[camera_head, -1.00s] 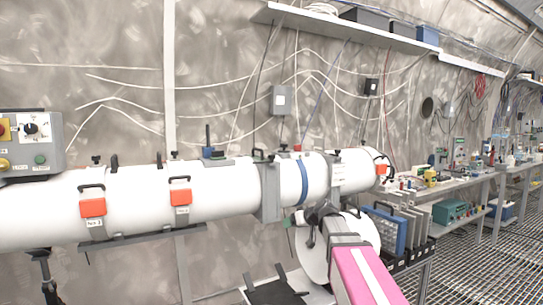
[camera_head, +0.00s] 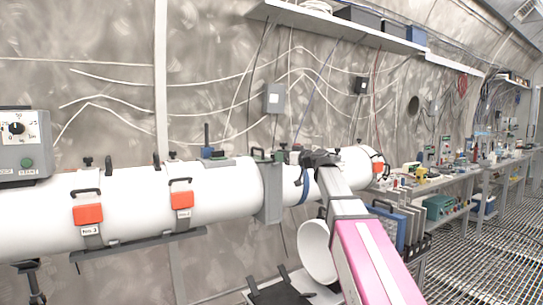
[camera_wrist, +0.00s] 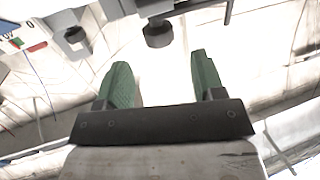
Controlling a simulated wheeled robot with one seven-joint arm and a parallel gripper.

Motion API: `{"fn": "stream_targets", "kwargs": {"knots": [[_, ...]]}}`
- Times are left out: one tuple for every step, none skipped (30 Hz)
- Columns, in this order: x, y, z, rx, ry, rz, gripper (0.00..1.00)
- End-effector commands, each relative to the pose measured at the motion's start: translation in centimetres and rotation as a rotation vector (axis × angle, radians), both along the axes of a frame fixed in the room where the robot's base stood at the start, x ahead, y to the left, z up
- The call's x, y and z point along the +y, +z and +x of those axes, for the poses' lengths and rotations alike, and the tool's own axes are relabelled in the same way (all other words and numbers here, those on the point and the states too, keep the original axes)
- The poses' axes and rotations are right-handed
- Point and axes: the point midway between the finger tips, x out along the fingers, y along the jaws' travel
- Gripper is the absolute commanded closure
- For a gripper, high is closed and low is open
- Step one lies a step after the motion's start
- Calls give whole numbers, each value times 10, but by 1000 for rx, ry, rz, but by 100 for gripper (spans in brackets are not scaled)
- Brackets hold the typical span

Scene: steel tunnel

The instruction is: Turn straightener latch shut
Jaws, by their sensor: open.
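A long white tube (camera_head: 235,190) runs across the head view, with dark knobs and handles along its top. My gripper (camera_head: 318,158) is at the tube's upper front, right of the blue band (camera_head: 304,187); its fingertips are hidden there. In the wrist view my gripper (camera_wrist: 163,82) is open and empty, its two green fingers apart. A dark round knob (camera_wrist: 158,34) lies just beyond the gap between the fingers, apart from them. A second dark knob (camera_wrist: 75,36) is at upper left. I cannot tell which part is the straightener latch, or its position.
Orange-red clamps (camera_head: 88,213) with black handles sit on the tube's left part. A grey control box (camera_head: 22,147) is at far left. A white round dish (camera_head: 318,252) hangs below the tube. Benches with equipment (camera_head: 440,207) stand right; the grated floor (camera_head: 490,255) is clear.

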Motion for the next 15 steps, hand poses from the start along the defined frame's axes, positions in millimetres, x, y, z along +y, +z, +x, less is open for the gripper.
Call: {"fn": "stream_targets", "kwargs": {"knots": [[7,1,9,1,1,0,37],[11,1,12,1,0,0,37],[16,0,17,1,0,0,37],[21,0,20,1,1,0,37],[25,0,24,1,1,0,37],[30,0,29,2,1,-1,37],[34,0,33,1,0,-2,37],[38,0,36,1,0,-2,37],[43,0,40,1,0,-2,37],[47,0,43,1,0,-2,37],[50,0,46,1,0,-2,37],[53,0,48,1,0,-2,37],[55,0,50,1,0,-2,37],[57,0,51,1,0,-1,37],[58,0,53,1,-1,-1,37]]}}
